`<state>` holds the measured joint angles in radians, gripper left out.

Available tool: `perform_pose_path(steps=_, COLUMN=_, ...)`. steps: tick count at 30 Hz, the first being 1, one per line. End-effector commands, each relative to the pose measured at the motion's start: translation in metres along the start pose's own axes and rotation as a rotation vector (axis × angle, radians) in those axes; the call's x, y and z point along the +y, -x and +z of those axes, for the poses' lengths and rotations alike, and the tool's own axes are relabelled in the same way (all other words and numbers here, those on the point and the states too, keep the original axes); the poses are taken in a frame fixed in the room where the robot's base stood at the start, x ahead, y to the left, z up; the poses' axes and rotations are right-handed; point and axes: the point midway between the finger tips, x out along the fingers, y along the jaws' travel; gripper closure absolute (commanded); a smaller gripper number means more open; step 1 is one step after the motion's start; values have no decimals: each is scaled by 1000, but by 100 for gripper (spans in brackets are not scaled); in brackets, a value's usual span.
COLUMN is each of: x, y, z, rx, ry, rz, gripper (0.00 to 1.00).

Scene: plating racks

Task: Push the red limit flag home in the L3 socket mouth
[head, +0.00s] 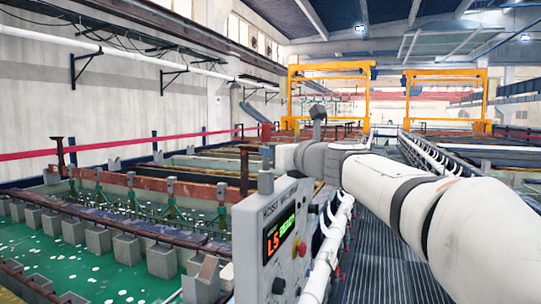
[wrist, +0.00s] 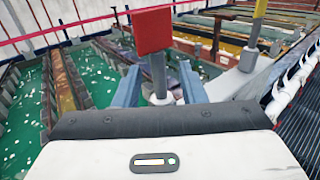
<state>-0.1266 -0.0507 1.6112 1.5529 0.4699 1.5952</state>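The red limit flag (wrist: 153,30) is a flat red plate on an upright grey post in the wrist view. The post's foot meets a pale collar (wrist: 162,98); whether it is fully seated there I cannot tell, and no L3 label is readable. My gripper (wrist: 160,84) has its two blue-grey fingers apart, one on each side of the post, with visible gaps. In the head view my gripper (head: 266,155) is at the arm's far end, above the control box, and a small reddish patch (head: 266,132) shows just over it.
A grey control box (head: 282,225) with a lit display reading L5 and a red button stands below my arm. A yellow post (wrist: 258,25) rises from a pale collar right of the flag. Green tanks (head: 60,262) lie left; a ribbed walkway (head: 375,265) runs right.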

Motion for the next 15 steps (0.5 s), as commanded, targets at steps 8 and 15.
perform_pose_path(steps=8, x=3, y=-40, z=0, rx=2, ry=2, rz=2, gripper=63)
perform_pose_path(steps=15, x=2, y=-45, z=-1, rx=0, ry=3, rz=0, gripper=63)
